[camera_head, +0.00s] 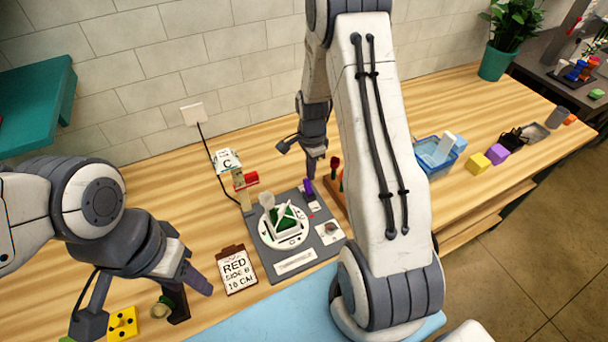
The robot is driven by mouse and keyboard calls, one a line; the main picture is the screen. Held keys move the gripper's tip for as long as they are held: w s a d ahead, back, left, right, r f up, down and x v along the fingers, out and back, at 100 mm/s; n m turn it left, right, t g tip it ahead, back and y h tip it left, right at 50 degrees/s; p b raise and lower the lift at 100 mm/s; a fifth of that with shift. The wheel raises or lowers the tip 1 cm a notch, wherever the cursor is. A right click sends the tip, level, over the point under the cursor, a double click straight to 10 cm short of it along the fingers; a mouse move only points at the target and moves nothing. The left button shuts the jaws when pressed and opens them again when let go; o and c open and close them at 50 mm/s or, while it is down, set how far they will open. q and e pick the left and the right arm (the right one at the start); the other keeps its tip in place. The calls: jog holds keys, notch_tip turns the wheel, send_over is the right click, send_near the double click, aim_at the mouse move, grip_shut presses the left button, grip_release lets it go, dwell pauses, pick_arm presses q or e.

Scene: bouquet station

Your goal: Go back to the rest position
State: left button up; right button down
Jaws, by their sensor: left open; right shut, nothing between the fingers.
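My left gripper (145,298) is in the lower left, open and empty, with its fingers spread over the wooden table near a yellow block (123,324) with black dots. My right gripper (309,165) points down behind the grey station board, near its back right corner. It is shut with nothing visible held, and a small purple thing (308,187) shows just below it. My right arm crosses the middle of the view and hides part of the table.
The grey board (265,258) carries a white round plate with a green-and-white holder (284,218). A clipboard (237,269) reads "RED SIDE B 10 CM". A blue bin (437,168), yellow block (478,163) and purple block (497,153) stand right. A teal shelf (38,105) juts out left.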

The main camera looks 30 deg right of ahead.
jog(key=s+a+r+n+t, duration=0.3)
jog(key=s+a+r+n, duration=0.75)
jog(key=r+n, duration=0.55)
jog(key=s+a+f+n+g+b, duration=0.1)
jog(key=s+a+f+n+b, duration=0.2)
jog(key=s+a+n+b, duration=0.2)
jog(key=s+a+f+n+g+y+b, duration=0.1)
jog(key=s+a+f+n+g+b, duration=0.1)
jog(key=s+a+n+b, duration=0.3)
jog(key=s+a+f, duration=0.1)
jog(key=s+a, duration=0.2)
jog(key=a, duration=0.1)
jog(key=shift+s+a+f, duration=0.2)
jog(key=shift+a+f, duration=0.05)
jog(key=shift+a, duration=0.15)
